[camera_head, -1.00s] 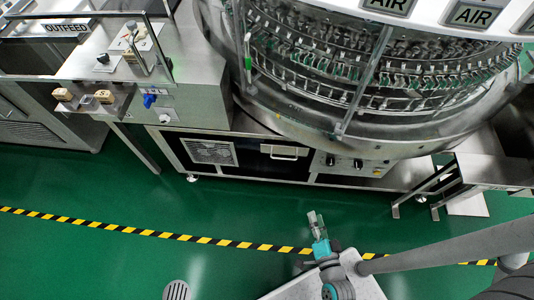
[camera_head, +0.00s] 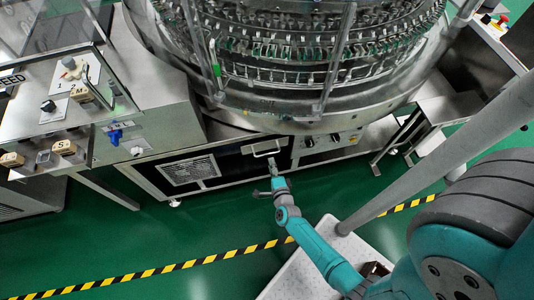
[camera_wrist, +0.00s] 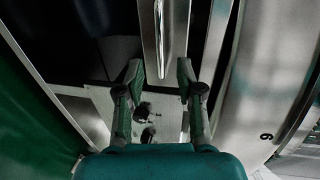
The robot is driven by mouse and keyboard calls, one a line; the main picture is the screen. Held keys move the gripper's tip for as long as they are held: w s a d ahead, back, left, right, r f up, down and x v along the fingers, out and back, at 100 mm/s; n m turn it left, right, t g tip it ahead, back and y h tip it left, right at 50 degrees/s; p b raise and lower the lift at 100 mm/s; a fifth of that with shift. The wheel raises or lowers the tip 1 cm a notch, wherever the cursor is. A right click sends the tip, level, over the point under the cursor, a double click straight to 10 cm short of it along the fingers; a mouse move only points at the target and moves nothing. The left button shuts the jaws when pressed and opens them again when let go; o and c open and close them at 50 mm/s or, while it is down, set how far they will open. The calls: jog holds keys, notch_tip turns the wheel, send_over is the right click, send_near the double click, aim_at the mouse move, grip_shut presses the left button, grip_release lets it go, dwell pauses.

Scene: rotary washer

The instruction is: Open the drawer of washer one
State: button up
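The washer's drawer (camera_head: 240,160) is a black front panel low in the machine base, and it looks shut. Its pale bar handle (camera_head: 267,149) shows in the head view. In the wrist view the handle (camera_wrist: 162,35) is a bright upright bar. My gripper (camera_head: 273,177) is just in front of and below the handle in the head view. In the wrist view my gripper (camera_wrist: 160,70) has its two fingers apart, with the handle's end lined up between the fingertips. I cannot tell whether they touch it.
A vent grille (camera_head: 189,170) is left of the drawer and a knob panel (camera_head: 330,139) is right of it. The round washer carousel (camera_head: 290,65) overhangs above. A control stand (camera_head: 62,120) is at left. Green floor with a striped line (camera_head: 170,268) lies in front.

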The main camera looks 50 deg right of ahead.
aim_at(268, 154)
jog(key=x, duration=0.7)
grip_shut()
